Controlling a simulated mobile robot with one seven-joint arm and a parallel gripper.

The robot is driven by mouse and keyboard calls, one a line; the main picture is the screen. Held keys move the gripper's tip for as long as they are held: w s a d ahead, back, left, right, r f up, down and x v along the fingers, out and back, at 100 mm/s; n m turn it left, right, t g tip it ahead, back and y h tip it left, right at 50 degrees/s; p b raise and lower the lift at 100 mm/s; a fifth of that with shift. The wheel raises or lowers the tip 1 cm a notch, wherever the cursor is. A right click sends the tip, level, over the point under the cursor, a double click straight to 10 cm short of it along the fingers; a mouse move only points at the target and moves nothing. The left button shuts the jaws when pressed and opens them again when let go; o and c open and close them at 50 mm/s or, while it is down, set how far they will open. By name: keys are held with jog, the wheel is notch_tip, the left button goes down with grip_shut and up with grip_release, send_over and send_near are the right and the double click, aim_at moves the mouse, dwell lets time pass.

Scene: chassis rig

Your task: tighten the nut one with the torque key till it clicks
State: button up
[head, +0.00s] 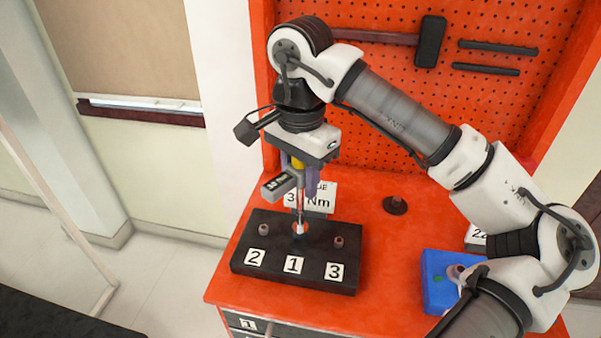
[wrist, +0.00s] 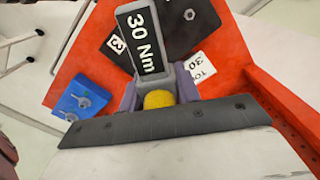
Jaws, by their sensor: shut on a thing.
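My gripper (head: 300,172) is shut on the torque key (head: 280,184), a grey tool with a yellow top and a dark label. In the wrist view the torque key (wrist: 145,40) reads "30 Nm" and sits between the fingers (wrist: 158,90). The key points down, its thin shaft reaching the middle post of the black block (head: 262,272). Nut one (head: 299,228) is at that post, behind the label "1"; the shaft tip appears to meet it, though exact seating is too small to tell. Nuts two (head: 263,230) and three (head: 339,242) stand to either side.
The block rests on a red bench (head: 385,240). A white "Nm" card (head: 322,198) stands behind the key, partly hidden. A blue block (head: 437,283) sits at the right, and a dark round piece (head: 395,205) lies behind it. A red pegboard with tools rises at the back.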

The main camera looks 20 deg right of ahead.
jog(key=shift+f, duration=0.35)
jog(key=m+p, duration=0.1)
jog(key=m, duration=0.3)
jog(key=shift+r+m, duration=0.15)
jog(key=shift+m, duration=0.25)
jog(key=m+p, duration=0.1)
jog(key=m, duration=0.3)
jog(key=shift+m, duration=0.7)
jog(key=shift+m+b, duration=1.55)
jog(key=shift+m, duration=1.75)
jog(key=shift+n, duration=0.5)
